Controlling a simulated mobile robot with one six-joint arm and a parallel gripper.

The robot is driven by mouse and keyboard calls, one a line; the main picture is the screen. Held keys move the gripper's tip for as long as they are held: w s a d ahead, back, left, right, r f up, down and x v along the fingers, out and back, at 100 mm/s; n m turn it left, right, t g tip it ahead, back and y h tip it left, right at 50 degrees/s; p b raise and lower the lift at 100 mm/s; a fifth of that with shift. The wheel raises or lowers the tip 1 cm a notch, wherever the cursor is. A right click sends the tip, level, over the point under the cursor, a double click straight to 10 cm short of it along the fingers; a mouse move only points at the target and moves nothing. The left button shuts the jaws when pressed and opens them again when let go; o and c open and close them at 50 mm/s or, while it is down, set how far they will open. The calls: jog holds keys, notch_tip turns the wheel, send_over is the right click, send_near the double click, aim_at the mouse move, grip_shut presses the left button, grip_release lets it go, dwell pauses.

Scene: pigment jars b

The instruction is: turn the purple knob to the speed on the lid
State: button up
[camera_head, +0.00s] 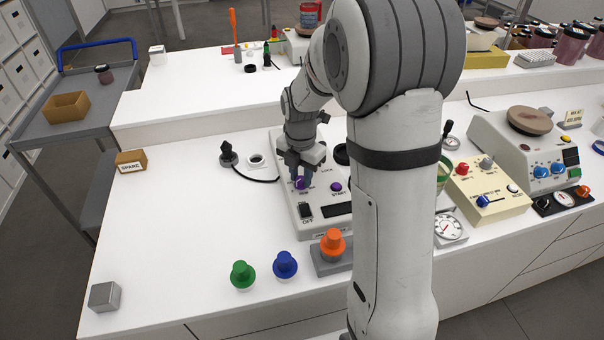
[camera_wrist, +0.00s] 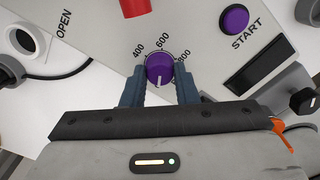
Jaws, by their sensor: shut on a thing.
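The purple knob (camera_wrist: 159,69) sits on a pale machine panel, with 400, 600 and 800 printed around its far side. Its white mark points down the wrist view, toward my gripper's palm and away from the numbers. My gripper (camera_wrist: 160,82) is shut on the knob, with one blue-grey finger on each side. In the head view my gripper (camera_head: 299,176) reaches down onto the knob (camera_head: 299,184) on the machine (camera_head: 311,216). I cannot make out a speed written on any lid.
A purple START button (camera_wrist: 234,19) is right of the knob, and a red part (camera_wrist: 134,7) is above it. Green (camera_head: 243,274), blue (camera_head: 285,264) and orange (camera_head: 333,244) knobbed pieces stand in front. The counter's left side is mostly clear.

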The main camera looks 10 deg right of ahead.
jog(key=c, duration=0.3)
jog(key=shift+m, duration=0.3)
